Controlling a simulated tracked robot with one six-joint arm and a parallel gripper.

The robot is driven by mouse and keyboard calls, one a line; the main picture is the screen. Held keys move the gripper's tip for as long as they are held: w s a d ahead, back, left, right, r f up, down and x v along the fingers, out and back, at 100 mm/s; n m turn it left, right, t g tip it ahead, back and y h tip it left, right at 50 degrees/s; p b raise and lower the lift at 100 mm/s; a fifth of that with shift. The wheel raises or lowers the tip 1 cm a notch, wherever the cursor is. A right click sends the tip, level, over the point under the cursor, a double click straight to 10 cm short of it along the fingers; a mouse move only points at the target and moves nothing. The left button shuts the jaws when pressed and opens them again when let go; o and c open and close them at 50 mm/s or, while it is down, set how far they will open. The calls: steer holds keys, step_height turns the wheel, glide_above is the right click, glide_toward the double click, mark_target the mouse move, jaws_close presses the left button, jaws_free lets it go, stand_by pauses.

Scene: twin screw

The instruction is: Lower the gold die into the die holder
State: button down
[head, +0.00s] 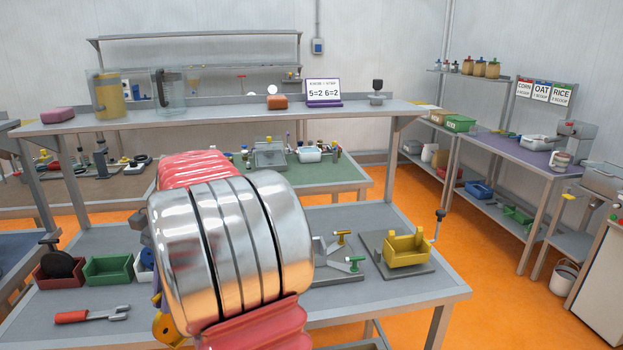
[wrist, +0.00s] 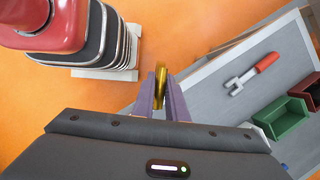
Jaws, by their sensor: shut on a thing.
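My gripper (wrist: 162,92) has two purple fingers, shut on the gold die (wrist: 161,74). In the wrist view the die is a thin gold edge between the fingertips, with orange floor beyond it. In the head view a round gold part (head: 166,328), likely the same die, shows at the lower left edge of my silver and red arm. My arm hides most of the gripper there. I cannot tell for sure which thing is the die holder; a yellow bracket on a grey plate (head: 376,268) and a grey fixture beside it stand on the bench right of my arm.
The grey bench (head: 425,292) carries a red-handled tool (head: 92,315), a green bin (head: 108,269) and a dark red bin (head: 58,270) at left. A raised shelf (head: 220,118) crosses behind. Bare bench top shows at the front right.

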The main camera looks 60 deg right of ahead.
steer(key=w+a+f+n+g+h, duration=0.2)
steer(key=w+a+f+n, duration=0.3)
steer(key=a+f+n, duration=0.3)
steer(key=w+a+f+n+g+h, duration=0.2)
steer(key=w+a+f+n, duration=0.3)
steer(key=a+f+n, duration=0.3)
steer(key=a+n, duration=0.2)
steer(key=a, duration=0.1)
steer(key=shift+a+n+g, duration=0.3)
steer(key=shift+a, duration=0.1)
steer(key=shift+a+f, duration=0.1)
steer(key=shift+a, duration=0.05)
